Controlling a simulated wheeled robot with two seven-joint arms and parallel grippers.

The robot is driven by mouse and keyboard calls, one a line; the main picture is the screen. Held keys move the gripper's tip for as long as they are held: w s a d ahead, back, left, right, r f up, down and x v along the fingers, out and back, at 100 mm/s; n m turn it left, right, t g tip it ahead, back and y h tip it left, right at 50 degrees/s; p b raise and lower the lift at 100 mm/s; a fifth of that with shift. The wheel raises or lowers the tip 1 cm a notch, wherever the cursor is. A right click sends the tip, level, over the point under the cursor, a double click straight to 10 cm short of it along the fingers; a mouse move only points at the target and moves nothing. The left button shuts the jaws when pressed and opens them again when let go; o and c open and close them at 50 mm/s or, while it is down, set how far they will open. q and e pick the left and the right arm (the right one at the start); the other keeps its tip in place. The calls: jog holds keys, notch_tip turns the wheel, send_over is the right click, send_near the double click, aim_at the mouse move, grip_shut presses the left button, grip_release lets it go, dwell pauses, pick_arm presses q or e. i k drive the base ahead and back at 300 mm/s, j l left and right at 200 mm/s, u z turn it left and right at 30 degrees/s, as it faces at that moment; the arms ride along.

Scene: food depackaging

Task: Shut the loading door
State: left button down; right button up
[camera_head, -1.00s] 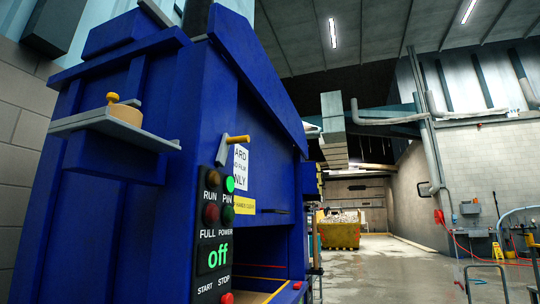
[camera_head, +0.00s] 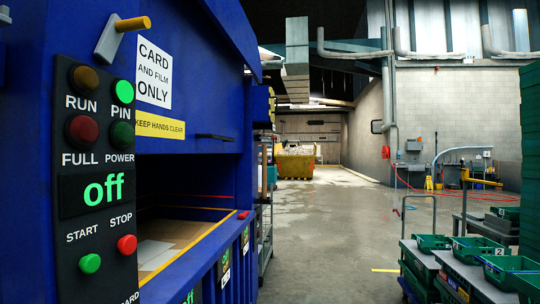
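The blue baler (camera_head: 215,95) fills the left side of the head view. Its loading opening (camera_head: 165,205) is uncovered, and flat cardboard (camera_head: 155,250) shows inside behind a yellow-edged sill. Above the opening is a blue panel with a "card and film only" sign (camera_head: 154,75), a yellow "keep hands clear" strip (camera_head: 160,126) and a dark bar handle (camera_head: 215,137); this appears to be the raised loading door. A grey lever with a yellow grip (camera_head: 122,36) sticks out at the upper left. The control panel (camera_head: 98,180) reads "off", with its PIN lamp lit green. Neither gripper is in view.
At lower right stand carts with green trays (camera_head: 505,268) and a dark green stack (camera_head: 530,170). A yellow skip (camera_head: 295,166) stands far back. A red hose (camera_head: 405,183) lies near the back wall. The concrete floor in the middle is clear.

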aim_at(190, 79)
jog(key=i+l+z, duration=0.15)
jog(key=i, duration=0.7)
jog(key=i+l+z, duration=0.1)
jog(key=i, duration=0.8)
